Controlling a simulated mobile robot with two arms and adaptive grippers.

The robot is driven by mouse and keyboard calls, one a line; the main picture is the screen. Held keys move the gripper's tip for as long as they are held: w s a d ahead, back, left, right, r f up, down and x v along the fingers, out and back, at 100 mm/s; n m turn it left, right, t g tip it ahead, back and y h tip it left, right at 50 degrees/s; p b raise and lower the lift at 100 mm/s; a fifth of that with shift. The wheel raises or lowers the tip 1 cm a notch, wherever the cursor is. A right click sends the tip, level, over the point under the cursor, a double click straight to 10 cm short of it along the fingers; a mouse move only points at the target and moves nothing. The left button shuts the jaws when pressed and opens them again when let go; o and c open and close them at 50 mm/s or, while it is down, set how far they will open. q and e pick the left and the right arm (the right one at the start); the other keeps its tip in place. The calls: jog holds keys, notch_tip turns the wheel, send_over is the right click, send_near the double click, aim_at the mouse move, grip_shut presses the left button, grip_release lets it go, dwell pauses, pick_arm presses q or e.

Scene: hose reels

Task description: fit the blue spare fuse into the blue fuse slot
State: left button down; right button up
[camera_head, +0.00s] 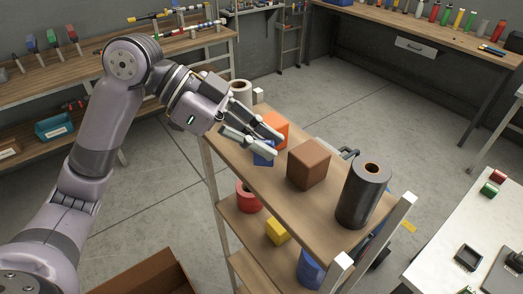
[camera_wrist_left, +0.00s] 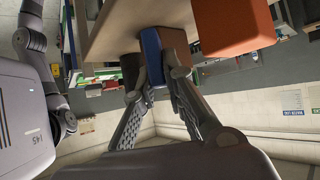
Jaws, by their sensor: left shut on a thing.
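My left gripper (camera_head: 275,146) is over the top shelf of a wooden cart (camera_head: 325,213). It is shut on a small blue block (camera_head: 263,159); the fingers partly hide it in the head view. In the left wrist view the blue block (camera_wrist_left: 152,55) is between the fingertips (camera_wrist_left: 156,87), close to the shelf board and an orange block (camera_wrist_left: 233,27). I cannot tell whether the blue block is the blue spare fuse. No blue fuse slot can be made out. My right gripper is not in view.
The top shelf also holds an orange block (camera_head: 278,131), a brown block (camera_head: 308,164), a dark roll (camera_head: 363,193) and a pale roll (camera_head: 241,92). A white table at right (camera_head: 440,245) carries red and green cylinders (camera_head: 489,189) and a black tray (camera_head: 467,257). Floor behind the cart is clear.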

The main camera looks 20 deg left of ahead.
aim_at(258, 160)
pick_arm(q)
jog(key=shift+f, duration=1.3)
jog(key=c, duration=1.7)
grip_release()
jog(key=shift+o, duration=0.2)
